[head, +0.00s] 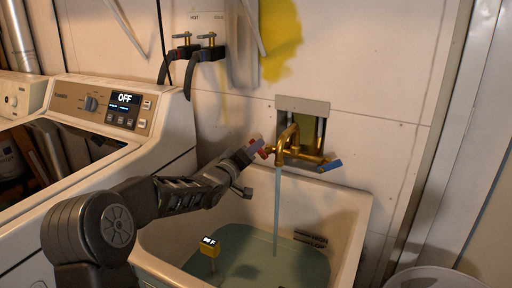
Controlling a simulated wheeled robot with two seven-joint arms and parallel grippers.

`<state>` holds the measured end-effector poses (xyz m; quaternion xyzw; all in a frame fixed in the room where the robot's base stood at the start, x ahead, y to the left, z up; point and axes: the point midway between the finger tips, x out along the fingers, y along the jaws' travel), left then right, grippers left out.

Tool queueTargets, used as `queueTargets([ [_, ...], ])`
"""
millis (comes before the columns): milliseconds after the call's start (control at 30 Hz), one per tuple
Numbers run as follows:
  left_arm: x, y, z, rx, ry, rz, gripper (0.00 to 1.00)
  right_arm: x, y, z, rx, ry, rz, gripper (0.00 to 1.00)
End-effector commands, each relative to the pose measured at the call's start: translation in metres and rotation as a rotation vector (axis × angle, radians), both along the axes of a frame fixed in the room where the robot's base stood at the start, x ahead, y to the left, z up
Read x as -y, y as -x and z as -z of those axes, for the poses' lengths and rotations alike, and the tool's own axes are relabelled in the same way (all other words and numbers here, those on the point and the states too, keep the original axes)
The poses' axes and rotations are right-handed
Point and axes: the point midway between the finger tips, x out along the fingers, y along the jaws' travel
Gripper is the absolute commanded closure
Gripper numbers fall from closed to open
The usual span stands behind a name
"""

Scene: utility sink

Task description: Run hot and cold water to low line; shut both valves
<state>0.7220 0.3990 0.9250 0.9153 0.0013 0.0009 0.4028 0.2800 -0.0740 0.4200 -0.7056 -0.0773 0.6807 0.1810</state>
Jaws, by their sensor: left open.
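A brass faucet (287,145) is mounted on the wall over the utility sink (345,215). A stream of water (277,210) falls from its spout into the water (255,262) standing in the sink. The red hot valve handle (256,145) is at the faucet's left, partly hidden by my gripper. The blue cold valve handle (330,166) is at its right, clear of my arm. My left gripper (253,153) is open at the red handle; I cannot tell whether it touches it. My right gripper is not in view. No low line is readable in the sink.
A yellow gauge (210,249) with a small lit display, too small to read, stands in the sink's left part. A washing machine (85,120) showing OFF is at the left. Wall taps with black hoses (195,55) are above. A pale round container (435,278) sits lower right.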

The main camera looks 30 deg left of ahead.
Motion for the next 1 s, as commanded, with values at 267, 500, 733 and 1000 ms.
queueTargets([
  [267, 0.000, -0.027, 0.000, 0.000, 0.000, 0.000, 0.58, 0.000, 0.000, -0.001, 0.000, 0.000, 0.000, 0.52],
  [500, 0.000, -0.027, 0.000, -0.001, 0.000, -0.001, 0.58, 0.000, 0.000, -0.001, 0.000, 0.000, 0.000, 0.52],
  [733, 0.000, -0.027, 0.000, -0.001, 0.000, -0.001, 0.76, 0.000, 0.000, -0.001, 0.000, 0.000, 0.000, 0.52],
  [1000, 0.000, -0.027, 0.000, -0.001, -0.001, -0.001, 0.98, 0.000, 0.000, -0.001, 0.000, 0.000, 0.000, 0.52],
])
